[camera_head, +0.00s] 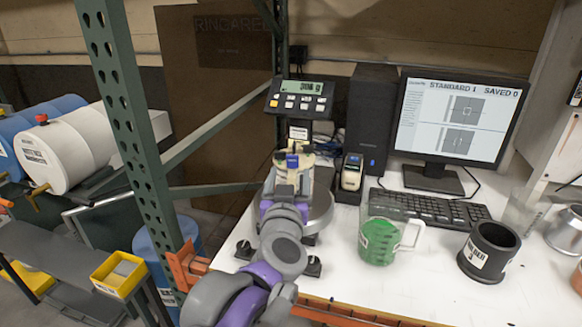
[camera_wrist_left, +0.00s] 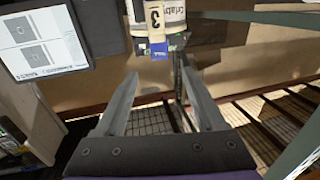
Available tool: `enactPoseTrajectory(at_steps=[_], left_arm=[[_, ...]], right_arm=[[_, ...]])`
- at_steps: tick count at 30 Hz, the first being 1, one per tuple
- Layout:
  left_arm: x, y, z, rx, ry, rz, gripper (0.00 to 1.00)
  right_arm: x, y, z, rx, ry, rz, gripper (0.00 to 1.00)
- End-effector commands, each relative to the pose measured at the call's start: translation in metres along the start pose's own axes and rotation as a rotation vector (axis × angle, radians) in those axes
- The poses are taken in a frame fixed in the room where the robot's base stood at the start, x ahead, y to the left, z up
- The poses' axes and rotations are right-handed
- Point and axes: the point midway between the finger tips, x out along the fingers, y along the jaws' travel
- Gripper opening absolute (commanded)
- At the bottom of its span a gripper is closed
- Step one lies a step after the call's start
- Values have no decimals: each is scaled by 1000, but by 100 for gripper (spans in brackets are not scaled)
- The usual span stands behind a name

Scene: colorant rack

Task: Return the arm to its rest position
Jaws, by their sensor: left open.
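My left arm (camera_head: 265,275), grey and purple, reaches in from the bottom of the head view over the white table. My left gripper (camera_head: 290,172) is in front of the scale, by a pale container (camera_head: 309,160) above the round scale pan (camera_head: 321,212). In the left wrist view my two fingers (camera_wrist_left: 160,75) stand apart with nothing between them. The container (camera_wrist_left: 173,12), with a yellow tag marked 3 and a blue strip, is just beyond the fingertips. The head view does not show clearly whether the gripper touches it. My right gripper is in neither view.
A green-filled measuring cup (camera_head: 378,240) and a black mug (camera_head: 488,252) stand right of my arm. Behind are a keyboard (camera_head: 428,207), a monitor (camera_head: 457,117) and the scale display (camera_head: 301,98). A green rack post (camera_head: 135,120) rises on the left. The table front is clear.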

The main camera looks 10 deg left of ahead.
Motion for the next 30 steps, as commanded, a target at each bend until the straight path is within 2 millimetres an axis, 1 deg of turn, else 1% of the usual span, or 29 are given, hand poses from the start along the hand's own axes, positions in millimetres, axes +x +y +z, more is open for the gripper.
enactPoseTrajectory(at_steps=[1,4,15,17,20,23,25,26,27,28,29,30], left_arm=[[-6,0,0,-1,0,1,72],[-12,0,0,-1,-1,1,72],[-14,0,0,-1,-1,6,72],[-16,3,2,0,-3,32,72],[-28,15,11,-3,-27,135,72],[-54,29,40,5,-119,286,72],[-81,34,74,16,-243,379,72],[-93,33,91,23,-307,406,72],[-111,29,116,34,-400,430,72],[-125,24,134,41,-473,438,72],[-138,18,151,49,-543,436,72],[-155,7,173,57,-634,423,72]], right_arm=[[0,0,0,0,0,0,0],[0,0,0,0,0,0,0],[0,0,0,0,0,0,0],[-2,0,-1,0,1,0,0],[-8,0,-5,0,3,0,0],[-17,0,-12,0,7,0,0],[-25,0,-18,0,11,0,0],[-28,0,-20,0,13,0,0],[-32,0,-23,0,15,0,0],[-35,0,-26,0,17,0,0],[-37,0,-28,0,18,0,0],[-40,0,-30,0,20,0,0]])
